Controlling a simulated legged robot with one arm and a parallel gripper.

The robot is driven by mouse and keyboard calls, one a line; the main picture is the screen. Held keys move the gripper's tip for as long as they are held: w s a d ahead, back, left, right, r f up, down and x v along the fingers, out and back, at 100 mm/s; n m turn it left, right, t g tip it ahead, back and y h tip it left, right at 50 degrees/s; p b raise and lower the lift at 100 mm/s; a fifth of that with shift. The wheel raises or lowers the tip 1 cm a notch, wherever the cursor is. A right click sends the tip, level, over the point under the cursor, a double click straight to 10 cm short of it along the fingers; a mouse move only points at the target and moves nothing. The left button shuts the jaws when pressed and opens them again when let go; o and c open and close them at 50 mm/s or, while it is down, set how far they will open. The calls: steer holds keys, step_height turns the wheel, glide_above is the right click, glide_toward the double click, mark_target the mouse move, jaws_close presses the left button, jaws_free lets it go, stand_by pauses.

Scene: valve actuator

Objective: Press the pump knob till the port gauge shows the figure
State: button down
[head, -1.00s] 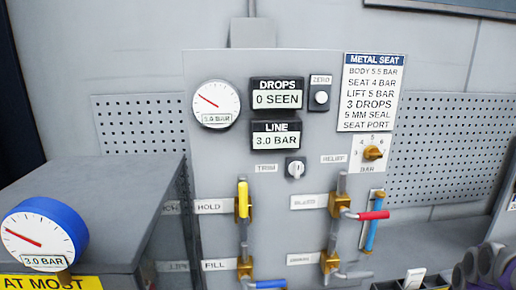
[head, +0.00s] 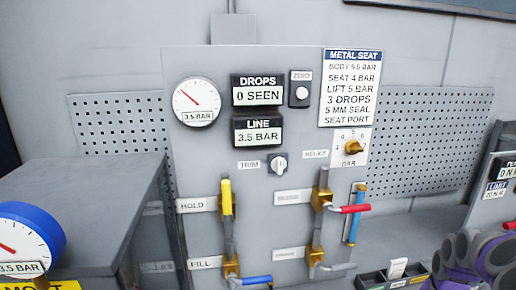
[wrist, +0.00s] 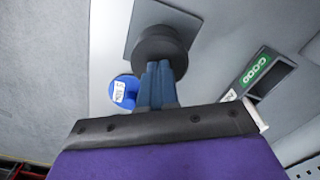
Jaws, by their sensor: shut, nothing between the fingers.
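In the wrist view a dark round knob (wrist: 160,50), which looks like the pump knob, stands on a grey plate. My gripper (wrist: 162,66) is shut and empty, its blue fingertips against or just in front of the knob; I cannot tell how far it is pressed. My gripper and the knob are not seen in the head view. The panel's round gauge (head: 196,102) and LINE display (head: 257,131) also read 3.5 BAR.
The METAL SEAT card (head: 350,88) lists body 5.5, seat 4 and lift 5 bar, 3 drops. The DROPS display (head: 257,91) shows 0 SEEN. Yellow (head: 226,197), red (head: 354,209) and blue (head: 256,280) valve handles stick out from the panel.

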steer(key=shift+r+p, duration=0.7)
steer(key=shift+r, duration=1.55)
